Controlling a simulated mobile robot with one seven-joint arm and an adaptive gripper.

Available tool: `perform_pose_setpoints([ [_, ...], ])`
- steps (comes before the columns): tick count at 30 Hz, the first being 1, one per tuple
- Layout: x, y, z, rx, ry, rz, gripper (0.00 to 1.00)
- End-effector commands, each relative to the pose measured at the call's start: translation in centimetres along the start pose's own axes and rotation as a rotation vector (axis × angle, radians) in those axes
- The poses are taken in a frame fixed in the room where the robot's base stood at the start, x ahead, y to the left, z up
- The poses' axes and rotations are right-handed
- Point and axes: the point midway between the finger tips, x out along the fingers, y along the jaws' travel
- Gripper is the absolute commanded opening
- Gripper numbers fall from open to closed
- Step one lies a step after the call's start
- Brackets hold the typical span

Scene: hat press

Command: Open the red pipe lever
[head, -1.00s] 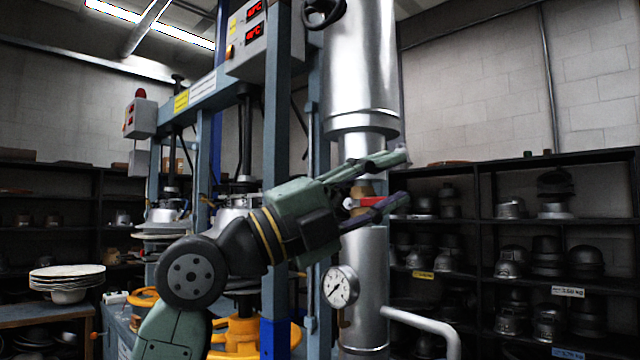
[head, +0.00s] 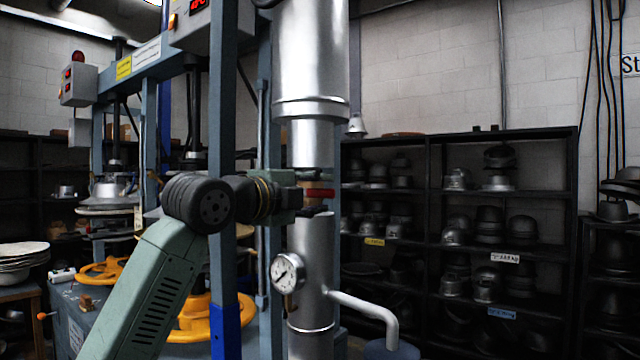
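The red pipe lever (head: 321,193) sits on a brass valve between the upper and lower sections of the silver pipe (head: 312,255). It lies roughly level and points right in the picture. My gripper (head: 312,192) reaches in from the left at valve height. One dark fingertip is above the lever and the other below it, with a gap between them, so it looks open around the valve. I cannot tell whether the fingers touch the lever. The gripper partly hides the valve and the lever's left end.
A pressure gauge (head: 287,272) juts from the pipe below the valve, and a light curved side pipe (head: 370,310) extends right. Shelves of metal hat moulds (head: 465,245) stand behind on the right.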

Motion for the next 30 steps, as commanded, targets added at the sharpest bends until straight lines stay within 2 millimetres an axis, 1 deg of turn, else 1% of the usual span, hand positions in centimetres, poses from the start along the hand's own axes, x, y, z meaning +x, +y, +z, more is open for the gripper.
perform_pose_setpoints([
  [1, 0.57, -0.2, -0.03, -0.002, 0.002, 0.0, 0.35],
  [5, 1.32, -0.09, -0.02, 0.0, 0.001, -0.002, 0.35],
  [14, 1.48, 0.02, -0.02, 0.001, 0.001, -0.002, 0.34],
  [27, 1.45, 0.01, -0.04, 0.001, 0.001, -0.001, 0.05],
  [30, 1.45, 0.01, -0.04, 0.001, 0.001, -0.001, 0.0],
])
